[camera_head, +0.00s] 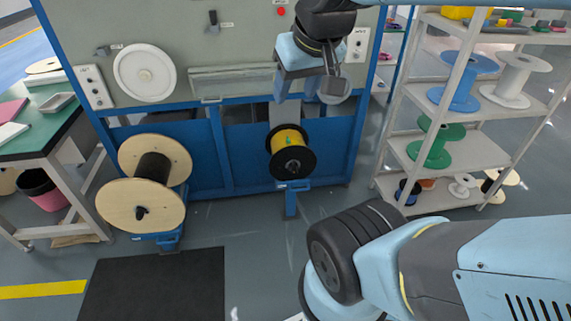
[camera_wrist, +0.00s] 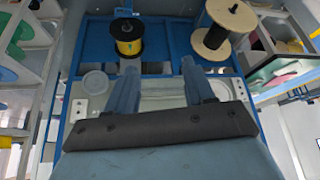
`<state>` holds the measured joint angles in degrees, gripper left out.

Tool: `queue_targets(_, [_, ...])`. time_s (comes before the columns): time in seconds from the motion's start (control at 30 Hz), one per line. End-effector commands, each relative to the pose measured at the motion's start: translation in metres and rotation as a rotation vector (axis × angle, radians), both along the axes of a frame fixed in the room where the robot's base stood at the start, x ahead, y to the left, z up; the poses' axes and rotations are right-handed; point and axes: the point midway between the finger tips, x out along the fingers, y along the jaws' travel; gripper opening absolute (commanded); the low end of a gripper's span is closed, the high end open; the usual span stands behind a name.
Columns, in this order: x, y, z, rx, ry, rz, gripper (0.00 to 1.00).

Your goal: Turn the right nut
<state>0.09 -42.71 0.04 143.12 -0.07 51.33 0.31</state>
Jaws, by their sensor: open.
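A black spool wound with yellow cable (camera_head: 289,139) sits on a low blue stand on the right. The dark right nut (camera_head: 293,167) is at the centre of its front flange. In the wrist view the same spool (camera_wrist: 128,47) is at the top, left of centre, with the nut (camera_wrist: 125,28) small on its black flange. My gripper (camera_head: 299,95) is above the spool, in front of the machine panel, apart from the nut. Its two blue fingers are spread with nothing between them, as the wrist view also shows (camera_wrist: 160,78).
A wooden spool (camera_head: 123,203) with black cable stands on the left. The grey machine panel (camera_head: 225,45) with blue frame stands close behind my gripper. Shelves (camera_head: 445,190) with spools are at right, a green-topped table (camera_head: 40,130) at left.

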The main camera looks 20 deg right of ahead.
Motion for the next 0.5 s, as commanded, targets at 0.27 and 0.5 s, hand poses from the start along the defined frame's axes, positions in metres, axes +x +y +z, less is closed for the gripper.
queue_targets(0.27, [0.057, -0.011, -0.004, 0.015, -0.033, -0.134, 0.59])
queue_targets(0.5, [0.137, -0.031, -0.019, 0.06, -0.097, -0.299, 0.59])
